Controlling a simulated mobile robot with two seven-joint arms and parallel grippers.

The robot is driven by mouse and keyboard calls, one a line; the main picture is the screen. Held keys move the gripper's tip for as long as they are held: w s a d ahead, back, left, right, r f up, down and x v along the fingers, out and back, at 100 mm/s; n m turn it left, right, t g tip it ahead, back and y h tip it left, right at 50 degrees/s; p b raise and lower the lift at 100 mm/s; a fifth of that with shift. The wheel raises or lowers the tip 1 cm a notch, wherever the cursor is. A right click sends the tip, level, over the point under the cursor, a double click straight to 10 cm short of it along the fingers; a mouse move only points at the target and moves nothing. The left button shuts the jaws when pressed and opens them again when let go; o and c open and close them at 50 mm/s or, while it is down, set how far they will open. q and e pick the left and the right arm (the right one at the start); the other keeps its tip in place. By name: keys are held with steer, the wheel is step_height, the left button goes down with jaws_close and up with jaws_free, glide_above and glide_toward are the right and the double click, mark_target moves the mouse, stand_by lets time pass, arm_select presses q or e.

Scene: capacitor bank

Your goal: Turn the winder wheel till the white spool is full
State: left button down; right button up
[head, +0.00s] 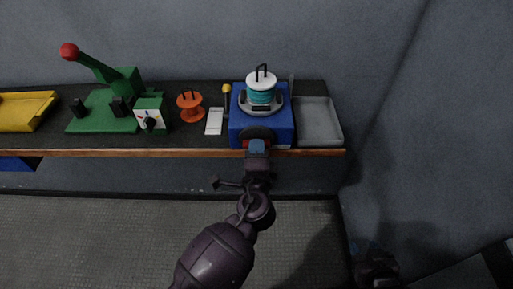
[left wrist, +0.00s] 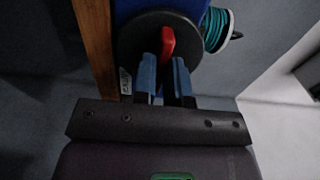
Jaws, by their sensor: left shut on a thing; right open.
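The blue winder (head: 239,128) stands on the shelf near its right end. On top is the white spool (head: 262,80), wound with teal wire, its white top rim showing. The dark winder wheel (head: 257,132) is on the winder's front face; it also shows in the left wrist view (left wrist: 133,42) with a red handle (left wrist: 168,40). My left gripper (head: 257,147) is at the wheel, its blue-tipped fingers (left wrist: 165,72) shut on the red handle. My right gripper (head: 375,262) is dim at the lower right, away from the shelf, and open.
Left of the winder are a white block (head: 214,121), an orange spool (head: 190,106), a green lever press (head: 100,112) and a yellow tray (head: 22,112). A grey tray (head: 319,120) sits right of the winder. The shelf has a wooden front edge (head: 150,153).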

steer(key=shift+w, duration=0.1)
arm_select(q)
steer(key=c, duration=1.3)
jaws_free()
steer(key=shift+o, duration=0.7)
arm_select(e)
steer(key=shift+w+a+r, duration=0.1)
steer(key=shift+w+r, duration=0.4)
arm_select(q)
steer(key=s+b, duration=0.1)
steer(key=s, duration=0.9)
steer(key=shift+s, duration=0.4)
arm_select(e)
steer(key=shift+s+f, duration=0.1)
steer(key=shift+f, duration=0.75)
